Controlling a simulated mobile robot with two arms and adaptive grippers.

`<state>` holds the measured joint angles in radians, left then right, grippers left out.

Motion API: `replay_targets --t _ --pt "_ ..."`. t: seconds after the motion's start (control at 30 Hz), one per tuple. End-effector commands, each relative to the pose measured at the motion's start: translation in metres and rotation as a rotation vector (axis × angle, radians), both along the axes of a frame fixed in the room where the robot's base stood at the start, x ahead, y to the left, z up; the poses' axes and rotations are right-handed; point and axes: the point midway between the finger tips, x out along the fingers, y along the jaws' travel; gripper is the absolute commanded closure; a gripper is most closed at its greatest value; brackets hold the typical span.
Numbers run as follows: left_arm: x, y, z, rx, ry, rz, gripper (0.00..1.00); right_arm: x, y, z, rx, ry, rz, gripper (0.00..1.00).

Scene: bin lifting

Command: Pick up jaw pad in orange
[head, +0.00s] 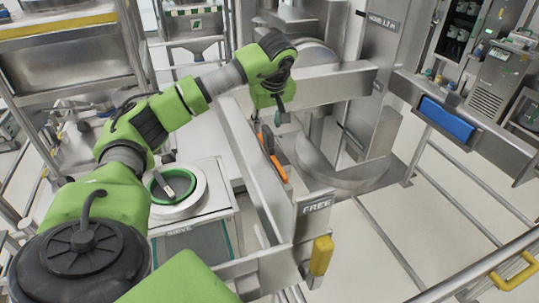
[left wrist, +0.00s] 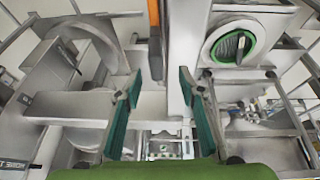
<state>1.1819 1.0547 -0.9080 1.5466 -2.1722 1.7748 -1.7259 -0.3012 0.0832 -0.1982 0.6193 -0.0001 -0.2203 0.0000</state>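The orange jaw pad (head: 278,168) is a long strip on the inner side of the left steel beam (head: 250,165). In the left wrist view its orange end (left wrist: 154,12) shows at the top edge, with a dark part below it. My left gripper (head: 271,116) hangs at the beam, just beyond the far end of the pad. In the left wrist view its two teal-padded fingers (left wrist: 160,82) are spread apart, with nothing held between them. The orange pad lies ahead of the fingertips, roughly in line with the gap. My right gripper is out of view.
A blue pad (head: 446,118) sits on the right beam (head: 483,122). A steel column (head: 372,90) stands between the beams. A plate marked FREE (head: 316,207) and a yellow handle (head: 321,255) are at the left beam's near end. A green-ringed container (head: 199,195) stands left.

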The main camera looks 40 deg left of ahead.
Motion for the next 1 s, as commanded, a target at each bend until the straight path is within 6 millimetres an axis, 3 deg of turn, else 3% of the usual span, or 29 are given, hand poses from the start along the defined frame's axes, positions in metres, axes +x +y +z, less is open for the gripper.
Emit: replay_targets --t 0.17,0.5,0.77,0.9,1.0 --pt "0.003 0.003 -0.01 0.0 0.002 0.0 0.64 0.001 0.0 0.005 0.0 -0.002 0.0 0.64" --pt "0.017 0.016 -0.05 0.0 0.002 -0.001 0.64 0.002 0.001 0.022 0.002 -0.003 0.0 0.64" --pt "0.018 0.017 -0.053 0.0 -0.001 -0.001 0.64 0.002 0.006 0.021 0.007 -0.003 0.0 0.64" --pt "0.018 0.017 -0.052 0.0 -0.001 -0.001 1.0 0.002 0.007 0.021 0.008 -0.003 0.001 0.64" --pt "0.018 0.017 -0.052 0.0 -0.001 -0.001 1.0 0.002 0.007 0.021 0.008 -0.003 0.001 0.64"
